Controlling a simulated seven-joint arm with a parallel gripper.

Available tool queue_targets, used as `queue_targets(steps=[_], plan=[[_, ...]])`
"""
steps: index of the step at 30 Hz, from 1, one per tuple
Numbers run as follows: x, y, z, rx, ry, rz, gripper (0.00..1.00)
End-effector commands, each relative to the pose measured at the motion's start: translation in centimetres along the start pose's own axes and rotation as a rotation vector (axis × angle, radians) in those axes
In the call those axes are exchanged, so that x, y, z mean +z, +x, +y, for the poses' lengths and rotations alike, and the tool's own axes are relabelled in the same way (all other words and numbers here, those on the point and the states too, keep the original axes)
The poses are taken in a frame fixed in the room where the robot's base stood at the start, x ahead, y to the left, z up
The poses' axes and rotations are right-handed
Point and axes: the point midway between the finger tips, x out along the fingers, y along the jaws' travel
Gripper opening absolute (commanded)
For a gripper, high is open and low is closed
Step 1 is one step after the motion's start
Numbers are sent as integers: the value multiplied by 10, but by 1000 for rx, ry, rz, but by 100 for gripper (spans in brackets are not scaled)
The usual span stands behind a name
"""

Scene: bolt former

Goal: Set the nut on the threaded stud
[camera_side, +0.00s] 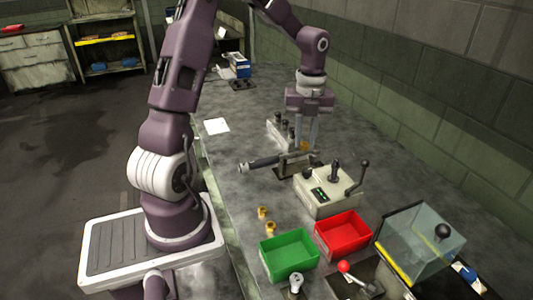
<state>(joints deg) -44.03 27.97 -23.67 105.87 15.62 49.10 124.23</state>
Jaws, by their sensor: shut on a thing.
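My gripper (304,145) points down over the bench, with its two fingers close together. A small brass-coloured thing, which looks like the nut (304,146), shows between the fingertips. It sits just above or behind a dark bar fixture (265,161) on a stand; I cannot tell whether they touch. Two more brass-coloured pieces (262,212) (270,228) stand apart on the bench, nearer the camera. I cannot clearly pick out the threaded stud; the fingers and fixture cover part of that area.
A control box (318,197) with a lever stands right of the fixture. A green bin (289,255), a red bin (343,234) and a clear guard box (420,245) are nearer. Dark-knobbed posts (280,128) stand left of my gripper. The bench's left middle is clear.

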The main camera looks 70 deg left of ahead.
Motion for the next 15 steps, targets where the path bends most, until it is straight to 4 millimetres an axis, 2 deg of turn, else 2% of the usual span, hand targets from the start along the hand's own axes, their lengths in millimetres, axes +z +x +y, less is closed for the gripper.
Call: queue_targets(steps=[1,3,6,10,15], plan=[[-2,-9,-24,-6,53,-1,0],[-7,-21,-50,-7,113,4,0],[-15,-34,-74,-10,169,10,0],[-20,-38,-85,-9,199,15,0],[-20,-20,-85,-7,199,16,0]])
